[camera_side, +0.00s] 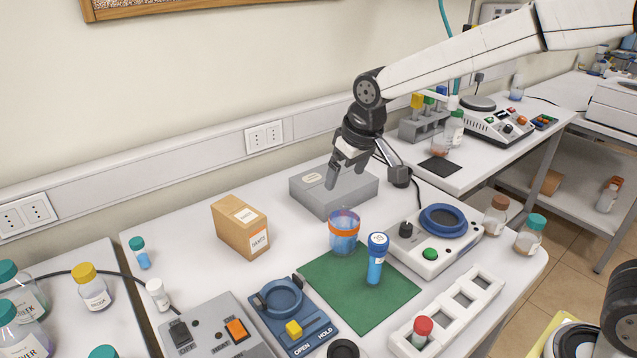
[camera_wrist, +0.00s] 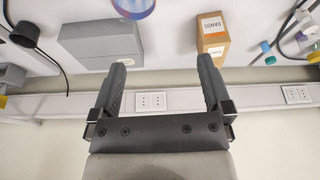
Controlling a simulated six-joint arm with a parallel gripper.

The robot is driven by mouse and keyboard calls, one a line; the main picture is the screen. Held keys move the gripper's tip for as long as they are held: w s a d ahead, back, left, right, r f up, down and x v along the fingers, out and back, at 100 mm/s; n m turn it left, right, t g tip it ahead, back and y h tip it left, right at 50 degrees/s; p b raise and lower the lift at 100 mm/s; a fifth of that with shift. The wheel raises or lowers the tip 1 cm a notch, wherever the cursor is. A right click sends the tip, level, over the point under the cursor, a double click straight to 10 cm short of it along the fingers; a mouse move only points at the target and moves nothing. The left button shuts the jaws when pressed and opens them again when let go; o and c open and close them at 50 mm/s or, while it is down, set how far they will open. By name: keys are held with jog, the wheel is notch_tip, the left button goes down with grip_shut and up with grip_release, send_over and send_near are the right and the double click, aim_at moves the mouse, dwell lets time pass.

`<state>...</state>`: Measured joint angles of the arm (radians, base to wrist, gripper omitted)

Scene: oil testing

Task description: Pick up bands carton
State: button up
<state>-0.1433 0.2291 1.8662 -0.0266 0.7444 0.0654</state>
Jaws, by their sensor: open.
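The bands carton (camera_side: 240,227) is a small brown cardboard box with white labels. It stands on the white table near the wall, left of the grey box. It also shows in the wrist view (camera_wrist: 212,38), upper right, with "BANDS" readable on its label. My gripper (camera_side: 347,172) is above the grey box, to the right of the carton and apart from it. In the wrist view my gripper (camera_wrist: 163,78) has its two dark fingers spread wide with nothing between them.
A grey box (camera_side: 345,195) lies below my gripper. A cup with an orange band (camera_side: 343,232) and a blue-capped tube (camera_side: 376,258) stand on the green mat (camera_side: 325,285). The table directly around the carton is clear.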

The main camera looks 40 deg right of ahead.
jog(key=w+a, duration=0.6)
jog(key=w, duration=0.2)
jog(key=n+t, duration=0.1)
send_near(242, 213)
jog(key=f, duration=0.1)
jog(key=w+f, duration=0.1)
jog(key=f, duration=0.1)
jog(key=shift+f+y, duration=0.15)
jog(key=shift+y, duration=0.25)
jog(key=shift+x, duration=1.3)
jog(key=shift+w+d, duration=0.1)
jog(key=shift+d+x, duration=0.2)
jog(key=shift+x, duration=2.35)
jog(key=shift+w+a+f, duration=0.1)
jog(key=shift+f, duration=0.15)
jog(key=c, duration=1)
